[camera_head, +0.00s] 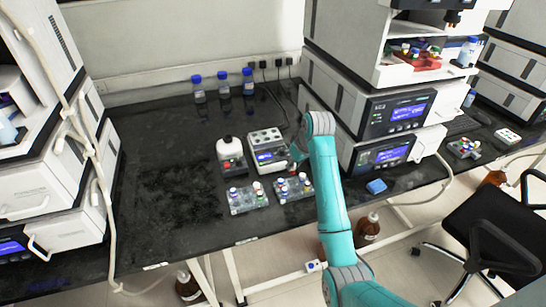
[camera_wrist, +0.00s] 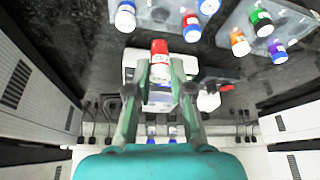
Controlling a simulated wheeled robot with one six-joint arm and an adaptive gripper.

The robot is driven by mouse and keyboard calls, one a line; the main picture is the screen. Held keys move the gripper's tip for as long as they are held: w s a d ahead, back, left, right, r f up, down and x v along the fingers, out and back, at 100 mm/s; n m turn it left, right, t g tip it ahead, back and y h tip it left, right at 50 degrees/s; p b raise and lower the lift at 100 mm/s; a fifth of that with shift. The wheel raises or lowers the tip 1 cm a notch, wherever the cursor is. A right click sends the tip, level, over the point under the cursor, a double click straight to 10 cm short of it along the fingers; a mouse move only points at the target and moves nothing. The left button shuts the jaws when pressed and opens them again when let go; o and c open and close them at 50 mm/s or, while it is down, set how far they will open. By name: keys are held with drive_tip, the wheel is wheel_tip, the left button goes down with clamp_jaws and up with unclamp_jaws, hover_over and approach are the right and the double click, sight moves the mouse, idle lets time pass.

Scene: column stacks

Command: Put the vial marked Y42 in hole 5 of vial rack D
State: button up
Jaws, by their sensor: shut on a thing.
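My gripper (camera_wrist: 160,65) is shut on a red-capped vial (camera_wrist: 160,48), with one finger on each side of it. Its marking cannot be read, so I cannot confirm that it is Y42. In the head view my gripper (camera_head: 296,153) is small, beside the white device and just behind the right-hand clear rack (camera_head: 294,194). A second clear rack (camera_head: 248,203) stands to its left. Both racks hold several vials with coloured caps. The rack letters and hole numbers are too small to read, so I cannot tell which is rack D.
A white device with a block of wells (camera_head: 264,137) and a small white-topped device (camera_head: 229,148) stand behind the racks. Blue-capped bottles (camera_head: 223,84) stand at the back. Stacked instruments (camera_head: 398,109) rise at the right. The dark bench (camera_head: 165,150) is clear at the left.

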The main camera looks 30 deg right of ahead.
sight(294, 174)
drive_tip(key=shift+a+f, duration=0.1)
drive_tip(key=shift+f, duration=1.9)
drive_tip(key=shift+f, duration=1.05)
idle(0.8)
drive_tip(key=o, duration=1.2)
drive_tip(key=shift+r, duration=0.15)
drive_tip(key=shift+r, duration=2.85)
